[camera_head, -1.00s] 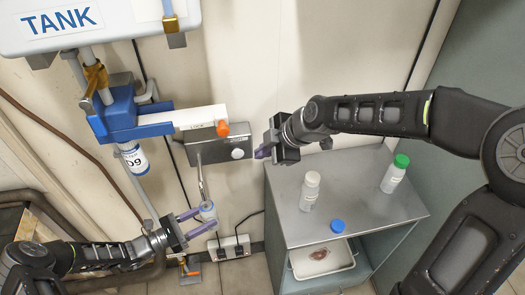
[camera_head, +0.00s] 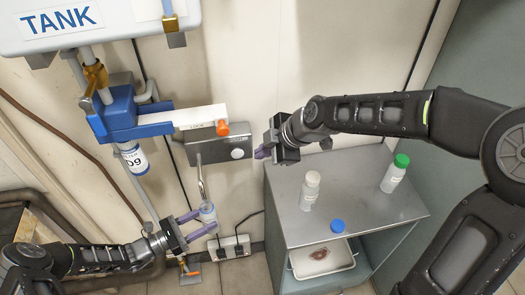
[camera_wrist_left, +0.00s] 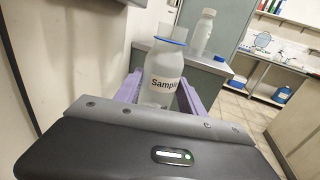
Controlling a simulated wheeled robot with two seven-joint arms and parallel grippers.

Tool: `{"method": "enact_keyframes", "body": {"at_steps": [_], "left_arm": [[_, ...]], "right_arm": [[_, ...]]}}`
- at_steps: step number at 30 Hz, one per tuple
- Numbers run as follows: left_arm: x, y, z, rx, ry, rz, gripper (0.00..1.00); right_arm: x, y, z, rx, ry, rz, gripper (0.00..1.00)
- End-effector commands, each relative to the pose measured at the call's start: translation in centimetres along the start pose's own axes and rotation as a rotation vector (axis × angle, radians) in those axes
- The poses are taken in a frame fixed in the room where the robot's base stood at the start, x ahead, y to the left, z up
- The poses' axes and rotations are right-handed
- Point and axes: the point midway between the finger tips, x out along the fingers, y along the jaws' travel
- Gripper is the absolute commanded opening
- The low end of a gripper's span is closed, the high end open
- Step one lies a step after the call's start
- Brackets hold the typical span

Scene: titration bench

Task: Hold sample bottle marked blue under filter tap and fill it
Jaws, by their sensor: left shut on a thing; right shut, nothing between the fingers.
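The sample bottle (camera_head: 208,213) is pale and translucent, and stands upright under the curved metal spout of the filter tap (camera_head: 201,182). In the left wrist view the bottle (camera_wrist_left: 161,80) shows a "Sample" label and a blue ring at its neck; its mouth is open. My left gripper (camera_head: 203,223) is shut on the bottle, with purple fingers on both sides. The blue cap (camera_head: 338,226) lies on the steel cabinet top near its front edge. My right gripper (camera_head: 262,152) is shut and empty beside the filter's grey box (camera_head: 222,150). The water level in the bottle is unclear.
The steel cabinet (camera_head: 345,195) carries a white-capped bottle (camera_head: 311,187) and a green-capped bottle (camera_head: 396,172). A tray (camera_head: 322,260) sits on its lower shelf. The tank (camera_head: 90,25) and blue valve assembly (camera_head: 122,112) are at upper left. A wall socket (camera_head: 235,247) is below the spout.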

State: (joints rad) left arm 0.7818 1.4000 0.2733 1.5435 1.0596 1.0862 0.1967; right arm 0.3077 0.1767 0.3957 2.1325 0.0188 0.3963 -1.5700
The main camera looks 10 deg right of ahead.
Motion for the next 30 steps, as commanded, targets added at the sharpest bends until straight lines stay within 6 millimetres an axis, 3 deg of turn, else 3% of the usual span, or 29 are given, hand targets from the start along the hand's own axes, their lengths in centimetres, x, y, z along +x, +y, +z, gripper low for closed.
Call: {"method": "enact_keyframes", "body": {"at_steps": [30], "left_arm": [[-3.0, -7.8, -0.8, -0.001, 0.0, 0.001, 0.07]], "right_arm": [[0.1, -0.1, 0.1, 0.0, 0.0, 0.0, 0.0]]}}
